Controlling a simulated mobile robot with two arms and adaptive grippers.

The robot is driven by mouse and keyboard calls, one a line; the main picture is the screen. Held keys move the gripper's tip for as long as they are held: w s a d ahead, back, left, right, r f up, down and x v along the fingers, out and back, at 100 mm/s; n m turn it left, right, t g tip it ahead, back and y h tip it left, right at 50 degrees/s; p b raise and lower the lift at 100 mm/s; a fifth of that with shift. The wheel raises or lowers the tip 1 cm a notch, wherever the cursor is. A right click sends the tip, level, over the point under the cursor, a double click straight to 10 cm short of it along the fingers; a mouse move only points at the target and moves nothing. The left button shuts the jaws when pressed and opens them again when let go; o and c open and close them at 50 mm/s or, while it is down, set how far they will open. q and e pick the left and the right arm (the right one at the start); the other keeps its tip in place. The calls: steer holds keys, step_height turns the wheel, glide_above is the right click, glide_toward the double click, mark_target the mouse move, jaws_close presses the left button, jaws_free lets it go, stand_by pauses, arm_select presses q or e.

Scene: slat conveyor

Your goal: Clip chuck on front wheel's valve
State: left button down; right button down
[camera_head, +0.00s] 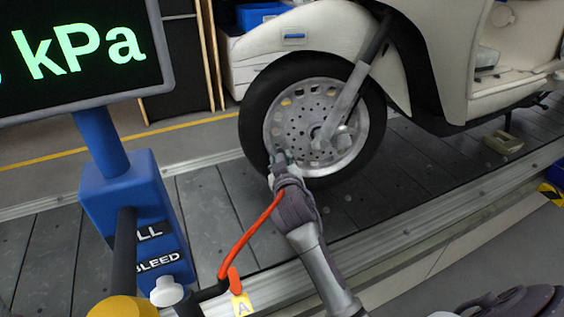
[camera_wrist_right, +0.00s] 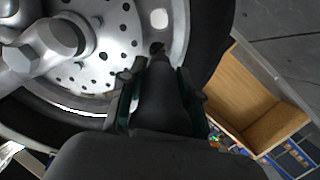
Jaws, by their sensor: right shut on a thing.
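The front wheel (camera_head: 307,135) of a cream scooter stands on the slat conveyor, with a black tyre and a silver rim. My right gripper (camera_head: 279,163) is at the lower left of the rim, shut on the dark chuck (camera_wrist_right: 163,92). An orange hose (camera_head: 246,238) runs from the gripper down to the blue inflator post. In the right wrist view the chuck points at the rim (camera_wrist_right: 178,28) near a dark hole. The valve is hidden or too small to make out, so I cannot tell whether the chuck touches it. My left gripper is not in view.
The blue inflator post (camera_head: 130,200) with its kPa display (camera_head: 80,50) stands at the left. Conveyor rails (camera_head: 400,240) run along the front. The scooter's cream body (camera_head: 320,30) and fork (camera_head: 352,85) are above and right of the gripper. Bare slats (camera_head: 205,210) lie left of the wheel.

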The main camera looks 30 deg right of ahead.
steer(key=shift+w+d, duration=0.15)
steer(key=shift+w, duration=0.2)
steer(key=c, duration=0.7)
jaws_free()
steer(key=shift+f, duration=0.1)
